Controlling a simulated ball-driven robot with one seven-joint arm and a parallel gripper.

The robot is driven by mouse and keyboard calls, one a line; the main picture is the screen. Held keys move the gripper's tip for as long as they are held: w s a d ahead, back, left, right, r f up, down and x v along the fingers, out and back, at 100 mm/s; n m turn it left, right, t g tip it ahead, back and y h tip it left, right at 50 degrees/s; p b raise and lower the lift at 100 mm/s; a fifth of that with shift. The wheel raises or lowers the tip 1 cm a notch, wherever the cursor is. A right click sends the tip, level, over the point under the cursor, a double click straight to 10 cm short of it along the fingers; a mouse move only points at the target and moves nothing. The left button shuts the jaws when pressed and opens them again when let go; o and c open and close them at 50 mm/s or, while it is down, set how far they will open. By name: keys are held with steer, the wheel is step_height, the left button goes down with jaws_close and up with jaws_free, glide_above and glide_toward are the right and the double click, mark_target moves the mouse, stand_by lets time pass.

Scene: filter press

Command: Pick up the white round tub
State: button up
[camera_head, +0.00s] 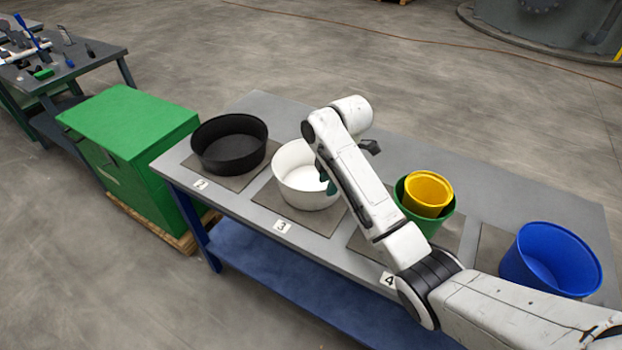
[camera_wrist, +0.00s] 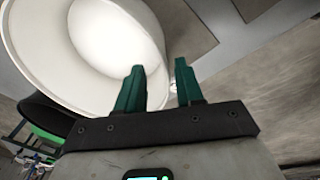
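The white round tub (camera_head: 300,190) stands on a dark square mat by the number 3 label on the grey table. In the wrist view the tub (camera_wrist: 85,45) fills the upper left, and its pale inside looks empty. My gripper shows in the wrist view with two green fingers (camera_wrist: 158,88) spread apart and a gap between them. The fingers are at the tub's rim on its right side in the wrist view. Whether they touch the rim cannot be told. In the head view my arm hides part of the tub's right side.
A black tub (camera_head: 229,146) stands left of the white one. A yellow bucket (camera_head: 428,190) sits in a green bucket (camera_head: 418,216) to the right, close to my arm. A blue bucket (camera_head: 549,262) stands at the table's right end. A green box (camera_head: 130,120) stands left of the table.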

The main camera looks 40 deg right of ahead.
mark_target(325, 189)
steer(key=shift+w+a+f, duration=0.1)
steer(key=shift+a+f, duration=0.1)
steer(key=shift+f, duration=0.8)
steer(key=shift+w+a+f, duration=0.1)
steer(key=shift+a+f, duration=0.05)
steer(key=shift+f, duration=0.8)
steer(key=shift+c, duration=0.3)
jaws_close()
